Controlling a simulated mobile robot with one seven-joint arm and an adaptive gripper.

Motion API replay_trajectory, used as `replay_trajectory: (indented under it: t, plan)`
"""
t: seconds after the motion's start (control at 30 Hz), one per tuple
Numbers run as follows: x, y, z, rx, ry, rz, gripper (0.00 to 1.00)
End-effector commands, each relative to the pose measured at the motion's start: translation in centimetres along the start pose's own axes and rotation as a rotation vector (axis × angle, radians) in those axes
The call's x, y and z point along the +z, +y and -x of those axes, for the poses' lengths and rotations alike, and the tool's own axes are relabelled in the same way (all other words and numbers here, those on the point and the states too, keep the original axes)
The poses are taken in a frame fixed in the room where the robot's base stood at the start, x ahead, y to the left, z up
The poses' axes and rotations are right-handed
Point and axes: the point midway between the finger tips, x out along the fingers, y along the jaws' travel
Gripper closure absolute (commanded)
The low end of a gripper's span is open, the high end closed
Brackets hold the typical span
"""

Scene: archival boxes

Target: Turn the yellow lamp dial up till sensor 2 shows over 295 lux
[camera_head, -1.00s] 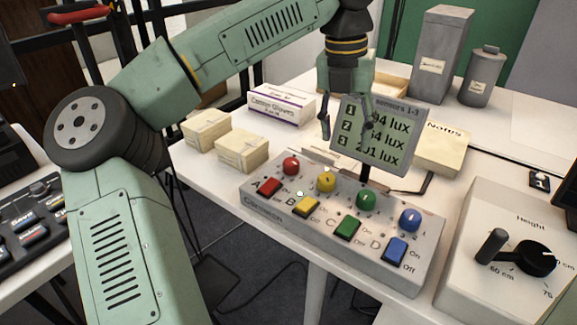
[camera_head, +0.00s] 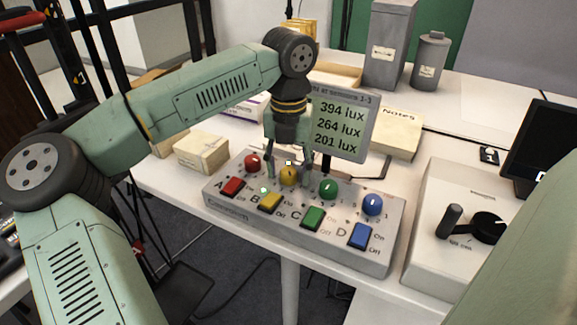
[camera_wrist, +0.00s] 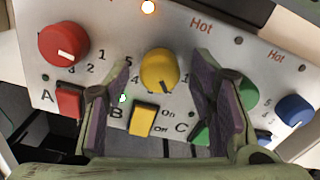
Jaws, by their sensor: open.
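The yellow dial (camera_head: 289,175) is on the grey control box (camera_head: 232,212), between the red and green dials. The display (camera_head: 343,125) shows 394, 264 and 201 lux from top to bottom; the middle line reads 264 lux. The yellow switch (camera_wrist: 142,121) is below the dial, by a lit green light (camera_wrist: 123,98).
The red dial (camera_wrist: 64,44) and green dial (camera_head: 328,188) flank the yellow one closely. The blue dial (camera_head: 373,204) is farther right. The display's stand is close behind the gripper. Small boxes (camera_head: 201,152) stand left, and a height control box (camera_head: 435,260) stands right.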

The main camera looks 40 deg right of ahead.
Motion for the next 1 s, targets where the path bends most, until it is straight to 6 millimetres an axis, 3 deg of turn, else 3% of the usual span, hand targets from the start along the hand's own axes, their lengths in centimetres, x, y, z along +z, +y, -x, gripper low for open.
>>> replay_trajectory:
  t: [0.2,0.9,1.0]
  plan:
    - [0.00,0.01,-0.02,0.000,0.000,0.000,0.51]
    - [0.01,-0.01,0.01,-0.001,0.000,0.000,0.98]
    - [0.01,-0.01,0.02,-0.001,0.000,-0.002,0.98]
